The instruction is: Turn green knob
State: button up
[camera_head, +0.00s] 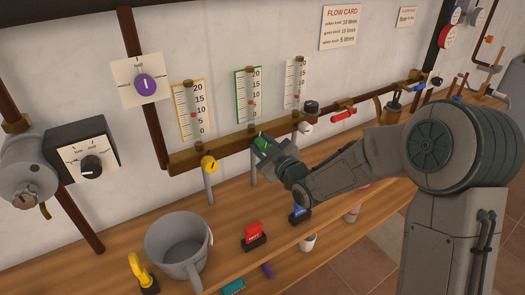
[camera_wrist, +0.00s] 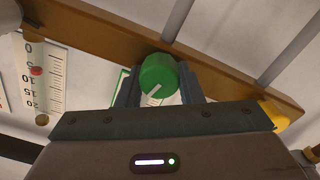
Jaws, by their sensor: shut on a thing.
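The green knob (camera_wrist: 158,76) sits on the brown pipe, with a pale pointer mark on its face. In the head view the green knob (camera_head: 261,142) shows partly, behind my gripper (camera_head: 268,147). In the wrist view my gripper (camera_wrist: 160,88) has one dark finger on each side of the knob and is shut on it. The green-framed gauge (camera_head: 248,95) stands above the knob with a red marker inside its scale. The flow card (camera_head: 341,27) hangs on the wall at the upper right; its smallest print is hard to read.
A yellow knob (camera_head: 209,164) is left of the green one on the same pipe (camera_head: 190,163).

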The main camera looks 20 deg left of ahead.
jog(key=shift+f+m+b, duration=0.15)
jog(key=shift+m+b, duration=1.05)
jog(key=shift+m, duration=1)
jog(key=o, duration=1)
jog(key=shift+d, duration=0.1)
jog(key=shift+c, duration=0.2)
jog(key=v, duration=1.3)
jog(key=shift+s+d+b, duration=0.25)
jog(key=shift+d+b, duration=0.1)
jog(key=shift+b, duration=0.1)
